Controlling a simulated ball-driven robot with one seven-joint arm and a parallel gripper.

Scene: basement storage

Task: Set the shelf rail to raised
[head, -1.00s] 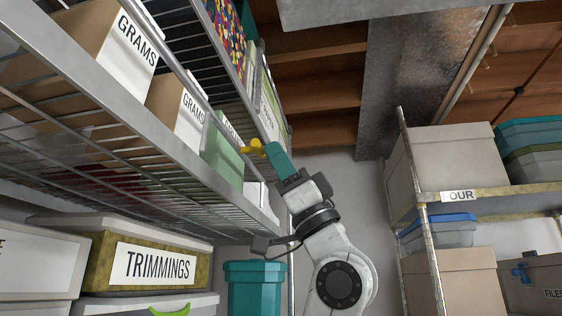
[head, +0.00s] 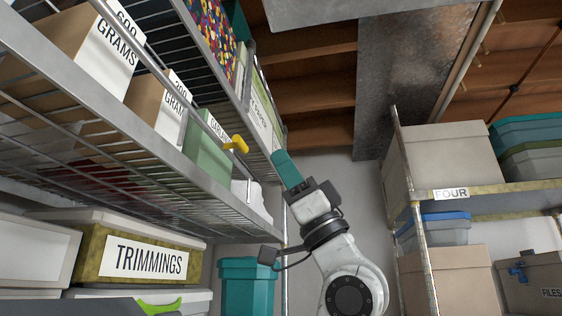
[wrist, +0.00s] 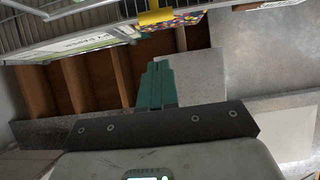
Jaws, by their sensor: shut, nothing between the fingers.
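The shelf rail (head: 150,57) is a thin grey bar along the front of the wire shelf on the left. It runs above the shelf's front edge, across the faces of the boxes. A yellow grip (head: 236,144) sits at its far end, in front of the green box. The yellow grip also shows at the top of the wrist view (wrist: 155,18). My gripper (head: 281,156) has teal fingers, shut and empty. It is to the right of the yellow grip with a gap between them. The fingers also show in the wrist view (wrist: 157,70), below the grip.
Labelled boxes (head: 85,45) and a green box (head: 209,150) stand on the wire shelf (head: 130,135). A trimmings box (head: 95,262) and a teal bin (head: 247,285) are below. Another rack (head: 490,190) stands at the right. Open space lies between the racks.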

